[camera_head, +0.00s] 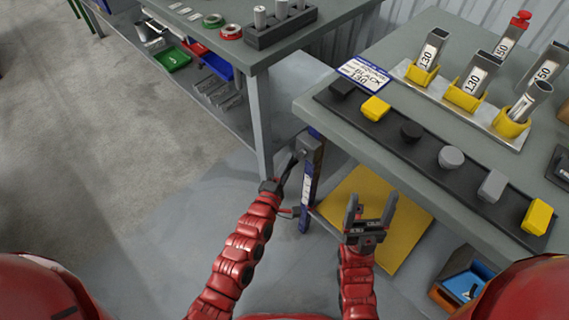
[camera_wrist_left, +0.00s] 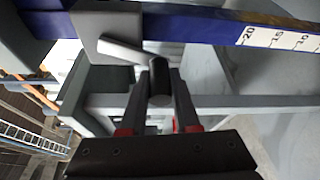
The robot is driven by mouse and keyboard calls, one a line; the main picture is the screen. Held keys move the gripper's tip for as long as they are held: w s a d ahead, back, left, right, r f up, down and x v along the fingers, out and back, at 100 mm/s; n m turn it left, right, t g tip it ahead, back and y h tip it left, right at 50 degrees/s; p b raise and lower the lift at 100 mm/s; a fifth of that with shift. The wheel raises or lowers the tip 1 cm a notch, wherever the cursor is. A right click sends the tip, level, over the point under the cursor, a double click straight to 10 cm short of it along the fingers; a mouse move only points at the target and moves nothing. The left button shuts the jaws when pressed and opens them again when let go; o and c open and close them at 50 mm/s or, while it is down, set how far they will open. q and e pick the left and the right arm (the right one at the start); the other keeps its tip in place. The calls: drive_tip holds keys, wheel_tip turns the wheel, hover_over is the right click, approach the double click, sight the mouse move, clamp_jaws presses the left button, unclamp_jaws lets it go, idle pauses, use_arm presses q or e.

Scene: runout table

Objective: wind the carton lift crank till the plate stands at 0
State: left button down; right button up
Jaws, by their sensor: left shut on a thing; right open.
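The carton lift's blue post (camera_head: 311,172) stands upright beside the workbench, and the left wrist view shows its white scale (camera_wrist_left: 284,40) with 20, 15 and 10 readable. The crank (camera_wrist_left: 122,48) has a grey arm from a square grey block and a dark handle (camera_wrist_left: 159,82). My left gripper (camera_head: 292,164) is at the crank, its fingers shut on the handle (camera_wrist_left: 160,98). The yellow plate (camera_head: 402,238) lies low beside the post, partly under the bench edge. Its pointer and reading cannot be made out. My right gripper (camera_head: 372,203) is open and empty above the plate.
The right bench (camera_head: 330,104) carries a black strip with several yellow, black and grey blocks, and yellow holders with labelled tubes. Another table (camera_head: 258,58) stands behind the post. A blue and orange bin (camera_head: 462,285) sits at lower right. Floor at left is clear.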

use_arm(q)
drive_tip(key=shift+s+d+r+n+g, duration=0.2)
drive_tip(key=shift+s+d+n+g, duration=0.15)
drive_tip(key=shift+n, duration=0.75)
drive_tip(key=shift+s+d+n+g, duration=0.3)
drive_tip(key=shift+d+n+g, duration=0.15)
drive_tip(key=shift+n, duration=0.35)
drive_tip(key=c, duration=0.9)
unclamp_jaws()
drive_tip(key=shift+s+d, duration=0.1)
drive_tip(key=shift+o, duration=1.2)
drive_tip(key=shift+s, duration=0.1)
drive_tip(key=shift+f, duration=0.15)
drive_tip(key=shift+s, duration=0.15)
